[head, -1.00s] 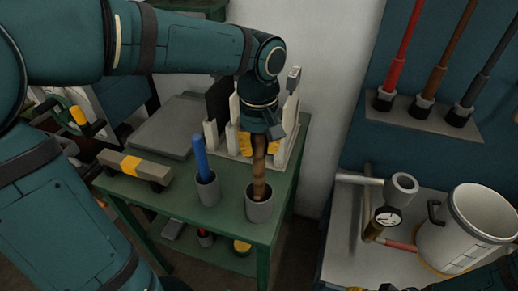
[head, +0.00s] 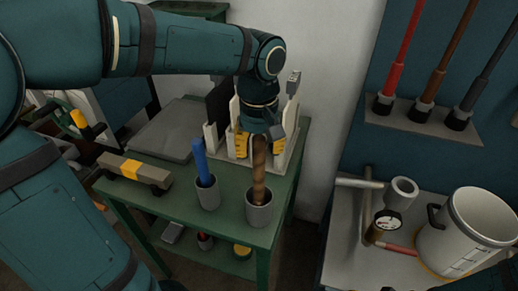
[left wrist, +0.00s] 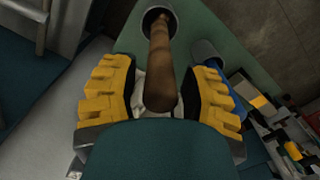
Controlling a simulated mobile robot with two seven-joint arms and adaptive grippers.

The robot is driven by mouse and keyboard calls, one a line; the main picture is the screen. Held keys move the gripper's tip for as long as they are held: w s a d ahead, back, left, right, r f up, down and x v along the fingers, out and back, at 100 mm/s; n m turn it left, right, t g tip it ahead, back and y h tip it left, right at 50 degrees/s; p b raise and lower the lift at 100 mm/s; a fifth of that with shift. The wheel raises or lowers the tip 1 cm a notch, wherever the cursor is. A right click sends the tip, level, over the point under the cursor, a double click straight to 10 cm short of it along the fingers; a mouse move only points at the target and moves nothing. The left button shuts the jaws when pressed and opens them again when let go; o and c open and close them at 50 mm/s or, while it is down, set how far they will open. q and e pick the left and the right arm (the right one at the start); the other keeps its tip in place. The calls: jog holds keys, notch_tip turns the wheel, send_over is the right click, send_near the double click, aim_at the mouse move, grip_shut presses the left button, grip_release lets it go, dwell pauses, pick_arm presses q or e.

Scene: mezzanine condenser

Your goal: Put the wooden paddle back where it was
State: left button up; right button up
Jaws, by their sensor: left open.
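The wooden paddle (head: 259,172) shows as a brown round shaft standing upright in a grey cup (head: 259,213) at the front right of the green table. Its lower end is hidden in the cup. My left gripper (head: 260,140) is over its top end, fingers pointing down. In the left wrist view the yellow-padded fingers of the left gripper (left wrist: 160,98) are spread, with the paddle (left wrist: 160,70) between them and a gap on each side. The cup (left wrist: 158,22) shows beyond. My right gripper is not in view.
A second grey cup (head: 208,192) with a blue shaft (head: 201,160) stands just left. A pale rack (head: 290,140) is close behind the gripper. A grey-and-yellow bar (head: 134,170) lies at the table's left. A white pot (head: 468,228) stands on the bench at right.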

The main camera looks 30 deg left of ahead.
pick_arm(q)
notch_tip(320, 180, up, 11)
jog(key=p, duration=0.2)
jog(key=shift+w+p, duration=0.1)
jog(key=shift+p, duration=0.2)
jog(key=shift+f, duration=0.1)
